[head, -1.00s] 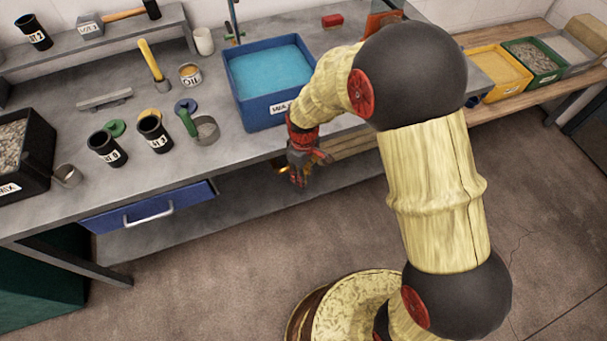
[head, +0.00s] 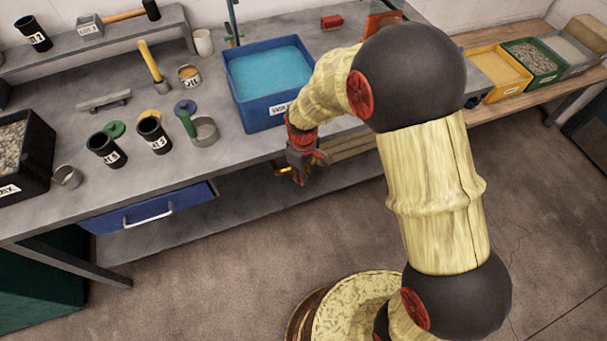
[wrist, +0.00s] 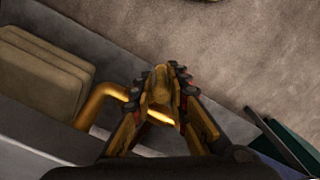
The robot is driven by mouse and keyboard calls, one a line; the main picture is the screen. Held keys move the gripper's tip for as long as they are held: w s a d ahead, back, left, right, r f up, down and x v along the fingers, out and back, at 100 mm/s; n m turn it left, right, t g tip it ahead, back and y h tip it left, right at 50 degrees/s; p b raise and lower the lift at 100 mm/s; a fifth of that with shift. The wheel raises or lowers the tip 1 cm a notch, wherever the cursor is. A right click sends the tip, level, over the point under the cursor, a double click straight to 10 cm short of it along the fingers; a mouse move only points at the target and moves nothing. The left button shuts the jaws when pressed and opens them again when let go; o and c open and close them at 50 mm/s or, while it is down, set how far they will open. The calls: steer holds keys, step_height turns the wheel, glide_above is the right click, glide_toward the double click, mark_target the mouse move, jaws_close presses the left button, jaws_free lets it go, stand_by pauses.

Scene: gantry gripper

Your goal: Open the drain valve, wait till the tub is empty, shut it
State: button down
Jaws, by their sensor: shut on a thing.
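The tub (head: 262,108) is a blue bin on the bench, with bright blue liquid (head: 268,72) in it. The drain valve shows as a brass pipe (head: 283,170) below the bench's front edge, beneath the tub. In the wrist view the bent brass pipe (wrist: 103,97) runs in from the left to between my fingers. My gripper (head: 300,177) is at the valve, in front of the bench. In the wrist view my gripper (wrist: 161,88) is shut on a brass part of the valve, probably its handle. The fingers hide most of that part, so the valve's setting cannot be told.
Black cups (head: 107,148), a metal cup with a green handle (head: 204,130) and a dark bin of gravel (head: 22,150) stand on the bench. A blue drawer (head: 150,207) is below. Tan blocks (wrist: 42,68) lie beside the pipe. The floor in front is clear.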

steer(key=shift+s+a+h, duration=0.15)
steer(key=shift+a+h, duration=0.05)
steer(key=shift+h, duration=0.3)
steer(key=shift+a+f+t+h, duration=0.15)
steer(key=shift+t+h, duration=0.1)
steer(key=shift+h, duration=0.3)
steer(key=shift+a+f+t+h, duration=0.1)
steer(key=shift+t+h, duration=0.15)
steer(key=shift+h, duration=0.3)
steer(key=shift+s+a+f+t+h+b, duration=0.1)
steer(key=shift+f+t+h+b, duration=0.45)
steer(key=shift+h, duration=1.7)
steer(key=shift+s+a+t+h+b, duration=0.1)
steer(key=shift+t+h+b, duration=0.85)
steer(key=shift+h, duration=1.35)
steer(key=shift+s+a+f+t+h+b, duration=0.1)
steer(key=shift+f+t+h+b, duration=0.25)
steer(key=shift+h+b, duration=1.3)
steer(key=shift+d+h+p, duration=0.1)
steer(key=shift+h+p, duration=0.45)
steer(key=shift+h, duration=0.25)
steer(key=c, duration=2.1)
jaws_free()
steer(key=shift+r, duration=0.1)
steer(key=shift+o, duration=1.3)
steer(key=shift+w+r, duration=0.1)
steer(key=shift+w, duration=0.05)
steer(key=shift+r, duration=0.1)
